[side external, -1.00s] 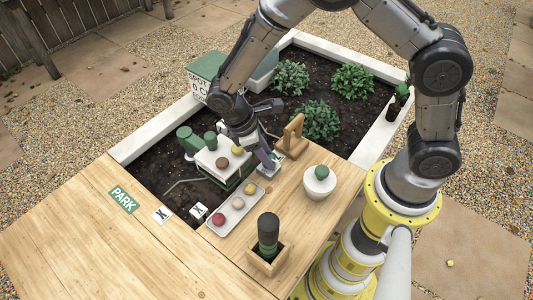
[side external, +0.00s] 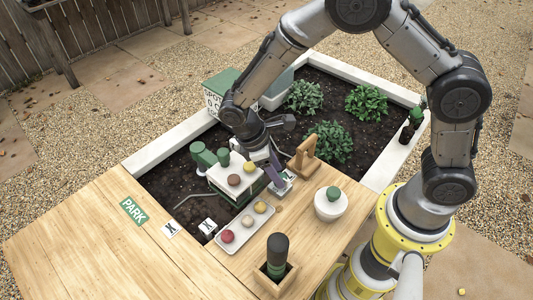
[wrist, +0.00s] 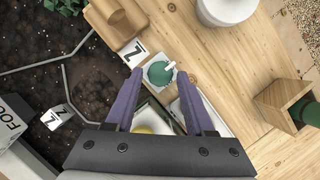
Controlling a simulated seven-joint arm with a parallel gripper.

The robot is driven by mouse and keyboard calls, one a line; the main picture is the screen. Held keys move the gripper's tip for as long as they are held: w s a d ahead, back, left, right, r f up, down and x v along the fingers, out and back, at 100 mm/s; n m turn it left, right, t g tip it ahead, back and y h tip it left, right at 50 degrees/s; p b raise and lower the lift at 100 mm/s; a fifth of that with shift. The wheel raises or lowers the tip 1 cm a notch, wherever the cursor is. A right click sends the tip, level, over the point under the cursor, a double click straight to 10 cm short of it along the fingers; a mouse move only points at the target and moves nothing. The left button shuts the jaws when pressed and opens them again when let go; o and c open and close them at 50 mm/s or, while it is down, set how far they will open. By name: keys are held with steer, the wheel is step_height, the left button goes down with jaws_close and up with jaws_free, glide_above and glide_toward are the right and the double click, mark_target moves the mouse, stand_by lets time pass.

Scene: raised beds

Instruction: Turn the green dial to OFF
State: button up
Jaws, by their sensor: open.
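The green dial (wrist: 160,72) is a round knob with a white pointer on a pale square plate, seen from above in the wrist view. The pointer slants toward the upper right of that picture. My gripper (wrist: 159,76) is open, its two purple fingers on either side of the dial in that view. I cannot tell how far above it the tips are or whether they touch. In the side view my gripper (side external: 276,167) is low over the table edge by the soil, and it hides the dial. No OFF mark is readable.
A wooden bracket (side external: 303,158) stands close by. Also near are a white bowl (side external: 329,209), a white tray (side external: 237,239) of balls, a raised box with balls (side external: 232,170) and a wooden holder (side external: 265,283) with a dark bottle. The left tabletop is mostly clear.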

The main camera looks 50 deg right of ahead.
steer(key=v, duration=1.2)
steer(key=shift+r, duration=0.4)
steer(key=s+d+r+m+t+y, duration=0.1)
steer(key=s+d+r+m+t, duration=0.15)
steer(key=d+r, duration=0.35)
steer(key=s+d+r+m+t+y, duration=0.15)
steer(key=s+d+r, duration=0.25)
steer(key=r, duration=0.4)
steer(key=s+d+f+m+t, duration=0.1)
steer(key=s+m+t, duration=0.1)
steer(key=s, duration=0.4)
steer(key=s+d+f+m+t, duration=0.1)
steer(key=s+d+m+t, duration=0.1)
steer(key=s, duration=0.4)
steer(key=shift+f+m+t+y, duration=0.4)
steer(key=shift+m+y, duration=0.05)
steer(key=shift+m, duration=0.15)
